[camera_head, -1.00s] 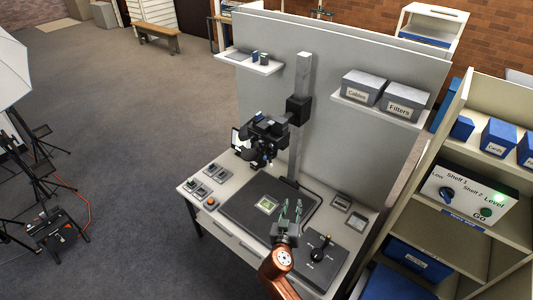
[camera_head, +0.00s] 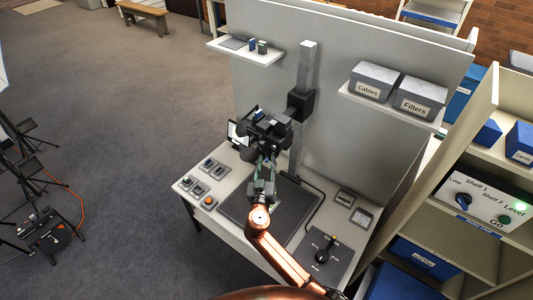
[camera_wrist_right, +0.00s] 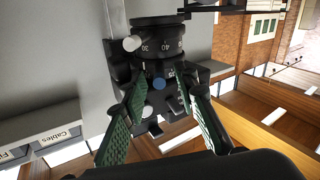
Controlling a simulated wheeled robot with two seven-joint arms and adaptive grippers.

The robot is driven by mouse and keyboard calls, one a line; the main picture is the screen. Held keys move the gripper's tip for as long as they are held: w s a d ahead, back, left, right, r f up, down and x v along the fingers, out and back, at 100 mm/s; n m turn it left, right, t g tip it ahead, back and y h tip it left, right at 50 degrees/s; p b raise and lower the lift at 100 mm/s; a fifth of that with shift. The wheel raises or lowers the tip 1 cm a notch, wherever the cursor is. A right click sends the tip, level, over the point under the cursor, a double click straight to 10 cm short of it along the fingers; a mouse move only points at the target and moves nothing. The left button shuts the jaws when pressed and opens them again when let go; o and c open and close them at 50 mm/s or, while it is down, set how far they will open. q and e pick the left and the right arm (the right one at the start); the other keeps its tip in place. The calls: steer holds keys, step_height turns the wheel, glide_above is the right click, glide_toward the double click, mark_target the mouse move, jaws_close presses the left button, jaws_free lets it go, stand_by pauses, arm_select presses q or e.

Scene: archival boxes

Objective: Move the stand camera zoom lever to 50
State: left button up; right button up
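The stand camera (camera_head: 268,130) hangs on a column over the copy table, its lens pointing down. In the right wrist view its dark lens barrel (camera_wrist_right: 158,45) has a ring of white numerals, 40 near the middle; others are hard to read. A pale round-ended lever (camera_wrist_right: 132,43) sticks out at the ring's left. My right gripper (camera_head: 264,172) is just below the camera. In the right wrist view its green-padded fingers (camera_wrist_right: 161,82) are apart with nothing held between them, tips near the barrel's lower part.
The camera column (camera_head: 304,120) stands close behind. A dark baseboard (camera_head: 236,206) lies under my right arm. A shelf with grey boxes (camera_head: 419,97) is at right.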

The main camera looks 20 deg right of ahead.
mark_target(268, 150)
steer(key=shift+x, duration=1.8)
steer(key=shift+f, duration=0.1)
steer(key=shift+c, duration=0.7)
jaws_close()
